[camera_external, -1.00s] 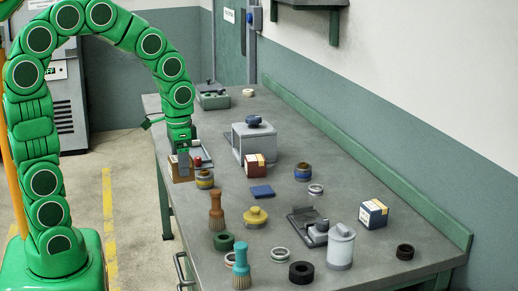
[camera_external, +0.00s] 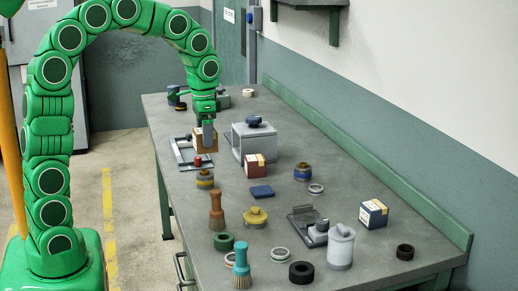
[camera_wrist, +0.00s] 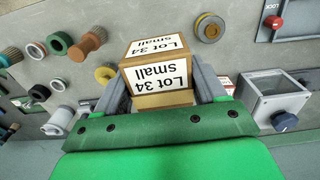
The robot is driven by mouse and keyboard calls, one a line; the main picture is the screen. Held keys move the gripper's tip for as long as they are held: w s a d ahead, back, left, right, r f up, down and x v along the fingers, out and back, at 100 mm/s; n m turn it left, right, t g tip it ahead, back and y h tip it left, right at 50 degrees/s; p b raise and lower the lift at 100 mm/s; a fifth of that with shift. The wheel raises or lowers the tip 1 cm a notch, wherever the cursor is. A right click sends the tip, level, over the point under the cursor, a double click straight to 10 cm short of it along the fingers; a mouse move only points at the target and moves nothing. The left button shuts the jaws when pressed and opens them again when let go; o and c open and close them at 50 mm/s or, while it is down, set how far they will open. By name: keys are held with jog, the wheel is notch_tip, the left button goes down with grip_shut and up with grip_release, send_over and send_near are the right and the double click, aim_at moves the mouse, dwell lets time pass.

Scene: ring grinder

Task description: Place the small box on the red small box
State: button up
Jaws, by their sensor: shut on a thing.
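My gripper (camera_external: 207,138) is shut on a small tan box (camera_external: 198,146) over the far left part of the bench. In the wrist view the box (camera_wrist: 157,72) sits between both fingers (camera_wrist: 158,88), with white labels reading "Lot 34 small". The red small box (camera_external: 256,170), dark red with a pale, orange-marked top, stands on the bench to the right of and nearer than my gripper. It is apart from the held box. In the wrist view it is mostly hidden; only a small red and white patch shows beside the right finger.

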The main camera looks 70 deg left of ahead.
jog(key=w+a+r, duration=0.2)
jog(key=w+a, duration=0.5)
jog(key=a, duration=0.1)
send_over(255, 158)
jog(key=shift+s+d+f, duration=0.1)
jog(key=shift+s+f, duration=0.05)
jog(key=shift+f, duration=4.35)
jog(key=shift+f, duration=0.1)
jog(key=shift+f, duration=0.15)
jog(key=shift+w+f, duration=0.2)
jog(key=shift+f, duration=1.35)
